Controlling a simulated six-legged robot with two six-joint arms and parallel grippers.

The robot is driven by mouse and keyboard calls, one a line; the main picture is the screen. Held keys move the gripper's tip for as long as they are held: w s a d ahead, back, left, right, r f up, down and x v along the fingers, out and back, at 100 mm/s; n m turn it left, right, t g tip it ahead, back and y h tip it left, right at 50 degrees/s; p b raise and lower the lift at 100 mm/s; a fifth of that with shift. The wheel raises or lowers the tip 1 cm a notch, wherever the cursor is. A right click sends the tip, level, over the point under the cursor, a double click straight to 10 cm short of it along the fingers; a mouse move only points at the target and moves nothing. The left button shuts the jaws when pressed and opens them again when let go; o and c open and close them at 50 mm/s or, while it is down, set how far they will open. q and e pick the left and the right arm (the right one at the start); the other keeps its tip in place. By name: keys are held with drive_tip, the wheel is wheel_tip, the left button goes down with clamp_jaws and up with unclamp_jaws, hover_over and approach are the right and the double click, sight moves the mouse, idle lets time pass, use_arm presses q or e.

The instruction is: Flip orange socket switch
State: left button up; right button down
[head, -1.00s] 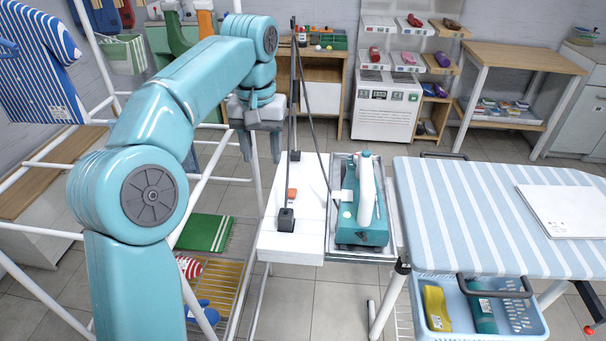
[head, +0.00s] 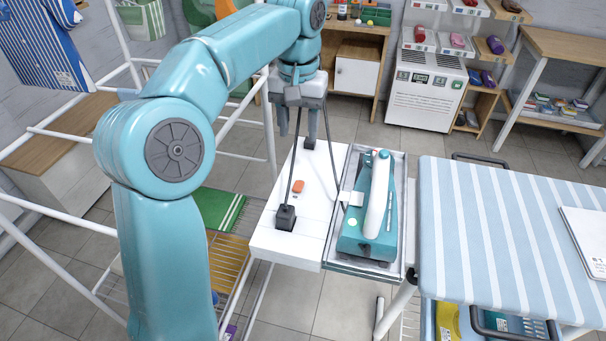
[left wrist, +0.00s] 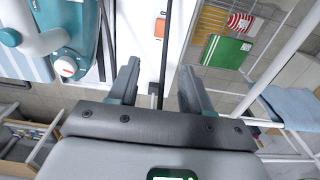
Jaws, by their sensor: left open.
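The orange socket switch (head: 298,187) sits on the white board (head: 270,236) at the end of the ironing board. It also shows in the left wrist view (left wrist: 160,27), ahead of the fingers and a little left of the middle. My left gripper (head: 297,128) is open and empty, above the far part of the white board and beyond the switch. Whether the switch is tilted one way or the other is too small to tell. My right gripper is not in view.
A teal iron (head: 374,205) rests in a metal tray just right of the switch. The striped ironing board (head: 500,230) lies to the right.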

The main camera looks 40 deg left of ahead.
sight(300, 181)
use_arm(q)
wheel_tip(300, 181, down, 13)
drive_tip(key=b, duration=0.3)
drive_tip(key=shift+f, duration=0.25)
drive_tip(key=shift+w, duration=0.1)
drive_tip(key=shift+c, duration=0.3)
